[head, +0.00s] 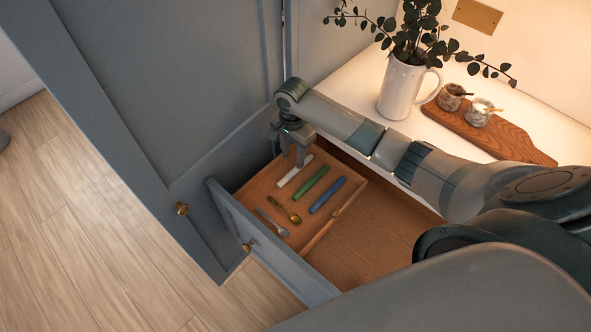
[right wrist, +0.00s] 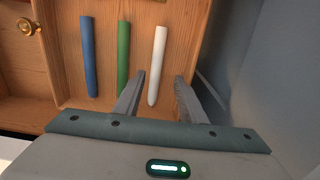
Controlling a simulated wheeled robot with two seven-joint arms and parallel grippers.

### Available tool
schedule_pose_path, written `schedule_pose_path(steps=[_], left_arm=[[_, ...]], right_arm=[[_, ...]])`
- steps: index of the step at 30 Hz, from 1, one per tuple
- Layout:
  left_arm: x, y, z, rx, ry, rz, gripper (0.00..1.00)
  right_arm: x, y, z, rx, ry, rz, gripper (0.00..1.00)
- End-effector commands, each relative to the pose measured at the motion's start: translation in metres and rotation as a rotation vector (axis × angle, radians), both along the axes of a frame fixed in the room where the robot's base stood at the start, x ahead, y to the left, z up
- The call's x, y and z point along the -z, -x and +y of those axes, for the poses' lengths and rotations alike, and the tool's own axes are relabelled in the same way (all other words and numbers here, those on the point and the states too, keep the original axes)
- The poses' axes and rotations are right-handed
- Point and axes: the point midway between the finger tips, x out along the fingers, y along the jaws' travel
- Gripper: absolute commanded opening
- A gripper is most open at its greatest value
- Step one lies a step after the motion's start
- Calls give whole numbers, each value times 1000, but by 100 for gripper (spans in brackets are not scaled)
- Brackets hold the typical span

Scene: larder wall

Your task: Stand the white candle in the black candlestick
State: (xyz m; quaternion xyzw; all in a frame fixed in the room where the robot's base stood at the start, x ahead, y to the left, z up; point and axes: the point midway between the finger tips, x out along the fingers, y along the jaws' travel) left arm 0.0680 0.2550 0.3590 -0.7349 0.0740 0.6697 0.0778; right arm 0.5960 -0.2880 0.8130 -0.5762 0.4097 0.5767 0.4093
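The white candle (head: 294,172) lies in a wooden tray in the open drawer, beside a green candle (head: 311,184) and a blue candle (head: 327,195). In the right wrist view the white candle (right wrist: 157,62) lies with its near end between the fingers of my right gripper (right wrist: 160,76). The fingers are apart, with a gap on each side of the candle. In the head view my right gripper (head: 295,157) points down over the candle's far end. I see no black candlestick in either view. My left gripper is out of view.
A gold spoon (head: 284,210) and a grey spoon (head: 271,223) share the tray (head: 322,232). The drawer front (head: 270,246) stands out beside a grey cabinet door (head: 175,90). A white jug (head: 400,88) and a wooden board (head: 510,143) stand on the worktop.

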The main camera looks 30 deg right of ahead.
Motion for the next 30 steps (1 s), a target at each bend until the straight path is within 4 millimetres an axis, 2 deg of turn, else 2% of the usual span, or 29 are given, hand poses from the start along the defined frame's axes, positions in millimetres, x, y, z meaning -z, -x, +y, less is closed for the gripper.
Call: schedule_pose_path(steps=[5, 9, 15, 30], left_arm=[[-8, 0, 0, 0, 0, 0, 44], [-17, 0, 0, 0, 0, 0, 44], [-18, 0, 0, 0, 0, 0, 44], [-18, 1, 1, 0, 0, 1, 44]], right_arm=[[10, 4, -3, 0, 2, 3, 37], [27, 8, -6, 2, 3, 4, 37], [49, 7, -5, 0, 2, 2, 37], [51, 7, -5, 0, 1, 0, 37]])
